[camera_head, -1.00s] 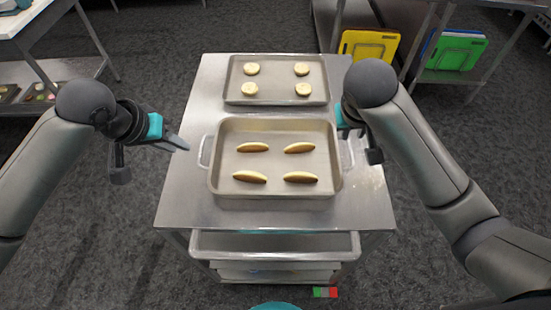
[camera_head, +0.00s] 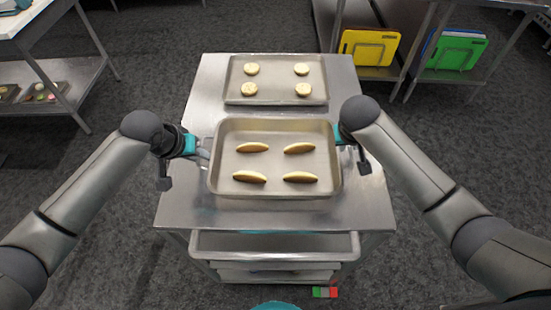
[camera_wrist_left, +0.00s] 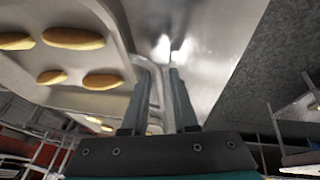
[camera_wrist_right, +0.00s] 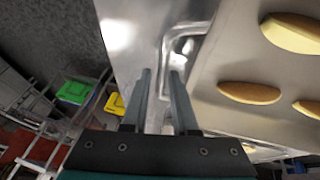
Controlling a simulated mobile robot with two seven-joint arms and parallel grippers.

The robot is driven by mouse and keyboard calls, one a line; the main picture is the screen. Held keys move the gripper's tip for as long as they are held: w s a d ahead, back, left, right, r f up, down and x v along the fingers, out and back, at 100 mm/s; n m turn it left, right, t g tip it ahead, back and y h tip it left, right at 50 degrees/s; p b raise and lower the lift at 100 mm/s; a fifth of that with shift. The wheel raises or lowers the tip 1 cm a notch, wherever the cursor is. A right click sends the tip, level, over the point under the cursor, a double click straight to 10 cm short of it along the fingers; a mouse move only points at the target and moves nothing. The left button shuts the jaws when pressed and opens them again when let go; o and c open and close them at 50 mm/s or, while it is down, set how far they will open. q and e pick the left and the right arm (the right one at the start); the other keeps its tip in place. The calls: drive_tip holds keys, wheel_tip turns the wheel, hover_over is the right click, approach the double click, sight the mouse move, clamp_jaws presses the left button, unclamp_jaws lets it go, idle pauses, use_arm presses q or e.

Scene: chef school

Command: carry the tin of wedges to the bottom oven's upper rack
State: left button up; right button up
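The tin of wedges (camera_head: 275,192) is a grey rectangular tin with side handles, on the steel trolley top. Several potato wedges (camera_head: 300,148) lie in it. My left gripper (camera_head: 204,150) is at the tin's left handle; in the left wrist view its fingers (camera_wrist_left: 158,85) are apart, with the handle (camera_wrist_left: 155,85) between them. My right gripper (camera_head: 340,135) is at the right handle; in the right wrist view its fingers (camera_wrist_right: 160,85) are apart on either side of the handle (camera_wrist_right: 172,50). I cannot tell whether the fingers touch the handles. No oven shows clearly.
A second tray (camera_head: 276,99) with several round pieces lies behind the tin on the trolley (camera_head: 180,205). Racks with yellow (camera_head: 368,48) and green (camera_head: 455,52) boards stand at the back right. A table (camera_head: 30,20) stands at the back left.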

use_arm(q)
drive_tip(key=shift+c, duration=0.2)
use_arm(e)
drive_tip(key=shift+c, duration=0.2)
use_arm(q)
clamp_jaws()
use_arm(e)
clamp_jaws()
drive_tip(key=shift+r, duration=0.1)
idle(0.6)
